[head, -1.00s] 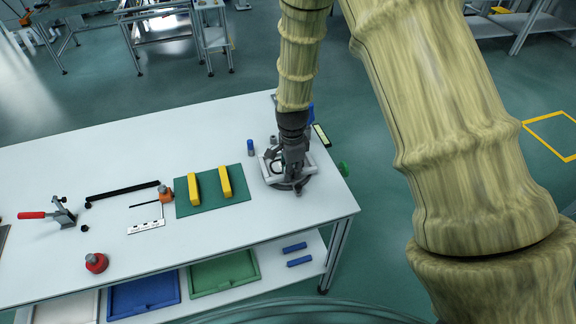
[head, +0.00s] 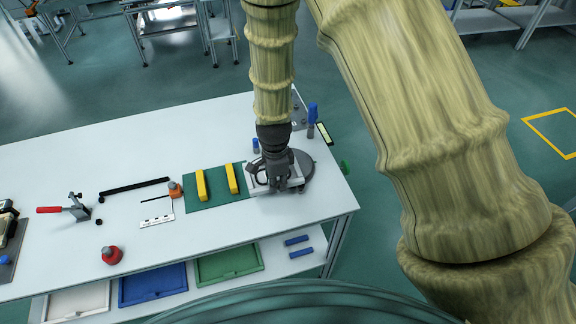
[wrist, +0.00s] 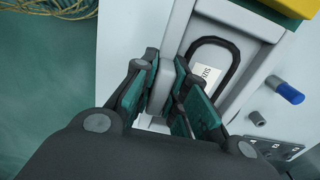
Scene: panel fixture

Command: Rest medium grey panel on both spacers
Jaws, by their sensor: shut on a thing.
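The light grey panel (head: 259,191) is held under my gripper (head: 275,188) at the right edge of the green mat, partly hidden by the gripper. In the wrist view, my gripper (wrist: 172,105) is shut on a raised grey part of the panel (wrist: 239,22), which carries a black rounded outline and a small label. The two yellow spacers (head: 202,185) and (head: 232,179) stand apart on the green mat (head: 217,200), to the left of my gripper. A yellow spacer (wrist: 292,6) shows at the wrist view's top right corner. Whether the panel touches the mat is unclear.
A dark grey round disc (head: 303,166) lies just right of my gripper. Blue-topped pieces (head: 312,112) and (head: 256,145) stand behind. An orange block (head: 175,189), white scale plate (head: 157,220), red knob (head: 111,255) and red-handled clamp (head: 65,209) are to the left.

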